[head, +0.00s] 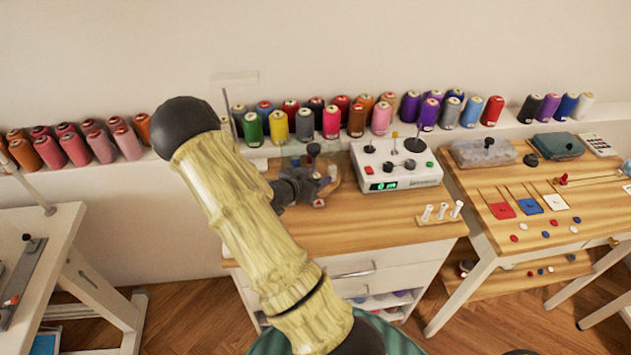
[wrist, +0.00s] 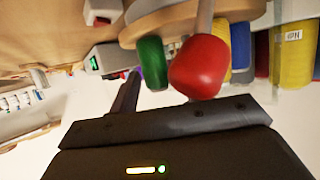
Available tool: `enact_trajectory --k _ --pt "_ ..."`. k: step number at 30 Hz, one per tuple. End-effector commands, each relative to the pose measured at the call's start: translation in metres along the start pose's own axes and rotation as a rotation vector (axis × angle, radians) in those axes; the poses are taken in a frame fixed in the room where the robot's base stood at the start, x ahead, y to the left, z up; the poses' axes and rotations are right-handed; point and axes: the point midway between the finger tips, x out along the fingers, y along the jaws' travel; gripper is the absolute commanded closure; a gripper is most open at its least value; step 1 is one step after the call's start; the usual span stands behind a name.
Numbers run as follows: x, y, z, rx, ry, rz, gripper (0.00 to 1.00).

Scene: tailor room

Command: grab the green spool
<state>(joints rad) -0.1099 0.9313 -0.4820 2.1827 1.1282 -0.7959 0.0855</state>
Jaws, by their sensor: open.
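A green spool (head: 253,130) stands upright in the row on the ledge behind the wooden worktop, left of a yellow one. In the wrist view, a dark green spool-like piece (wrist: 152,63) hangs close in front of me beside a larger red piece (wrist: 198,68), by a round wooden base and a rod. I cannot tell whether it is the ledge spool. My gripper (head: 312,188) is open over the worktop's left part, below and right of the ledge spool. One dark finger shows in the wrist view; the other is not clear. My gripper hides part of the worktop.
A white control box (head: 397,170) with a lit display and knobs stands right of my gripper. A small wooden rack (head: 440,213) with white pegs sits at the worktop's front right. Many coloured spools crowd the ledge. The worktop's front middle (head: 350,235) is clear.

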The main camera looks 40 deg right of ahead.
Motion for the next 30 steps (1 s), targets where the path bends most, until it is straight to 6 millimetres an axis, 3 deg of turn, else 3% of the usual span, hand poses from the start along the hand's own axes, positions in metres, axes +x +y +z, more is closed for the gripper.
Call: enact_trajectory --k 16,23,30 --pt "0.0021 0.0009 -0.0002 0.002 0.000 0.002 0.53" --pt "0.0017 0.0005 0.0000 0.001 -0.001 0.001 0.98" --pt "0.0015 0.0003 0.0000 0.001 -0.001 0.001 1.00"
